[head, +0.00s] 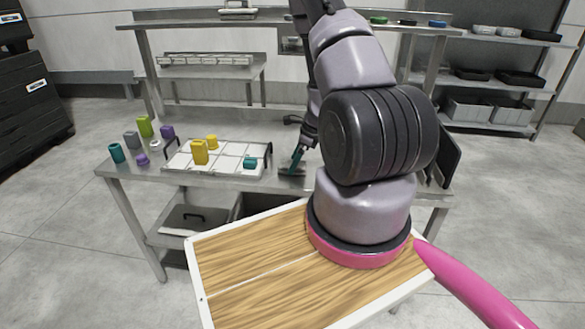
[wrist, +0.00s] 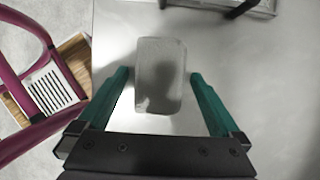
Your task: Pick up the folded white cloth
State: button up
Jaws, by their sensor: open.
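The folded white cloth (wrist: 160,62) lies flat on the metal table (wrist: 235,110). It looks pale grey in shadow, a rounded rectangle longer away from me than across. My gripper (wrist: 160,76) is open, with its teal fingers on the cloth's left and right sides and a gap on each side. In the head view, my gripper (head: 297,160) hangs low over the table, right of the tray, and the cloth is mostly hidden there.
A white divided tray (head: 218,163) with dark handles holds yellow and teal pieces, left of my gripper. Several small coloured containers, including a teal cup (head: 117,152), stand at the table's left end. A raised shelf (head: 230,18) runs along the back.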

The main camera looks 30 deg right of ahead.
jog(key=shift+f, duration=0.2)
dwell(0.4)
jog(key=c, duration=1.3)
notch_tip(320, 180, up, 10)
jog(key=shift+r, duration=0.25)
